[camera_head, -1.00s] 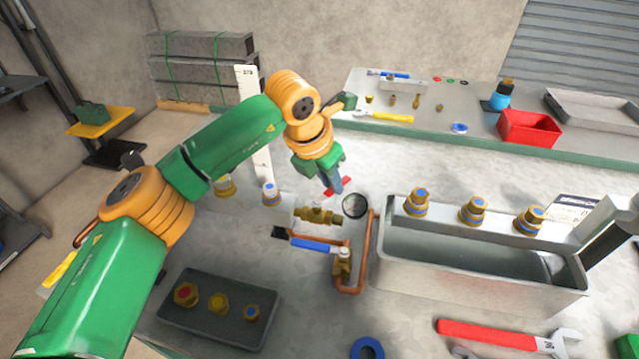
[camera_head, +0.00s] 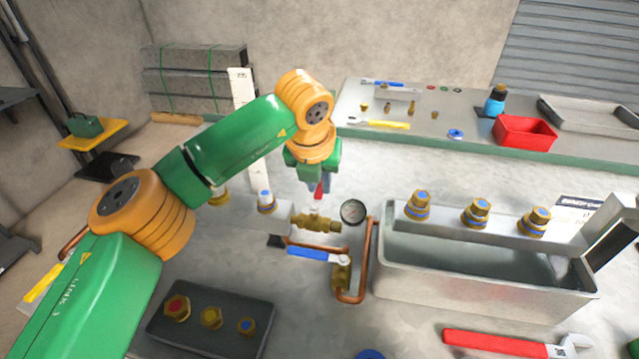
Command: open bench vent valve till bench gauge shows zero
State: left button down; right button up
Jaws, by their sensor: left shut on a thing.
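The brass valve (camera_head: 316,222) sits on the bench in the middle of the view, with a red handle (camera_head: 319,190) above it. My left gripper (camera_head: 318,186) points down over the valve and is shut on the red handle, which its fingers partly hide. The round bench gauge (camera_head: 353,212) stands just right of the valve; its dial is too small to read. A second valve with a blue lever (camera_head: 312,254) sits in front, on the copper pipe (camera_head: 366,262). My right gripper is not in view.
A grey trough (camera_head: 480,270) with several brass fittings along its back stands to the right. A dark tray of fittings (camera_head: 210,342) lies front left, and a red wrench (camera_head: 500,343) front right. A rear bench carries a red bin (camera_head: 524,133).

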pick_arm(q)
jog(key=shift+r, duration=0.1)
jog(key=c, duration=0.8)
grip_release()
jog(key=shift+w, duration=0.1)
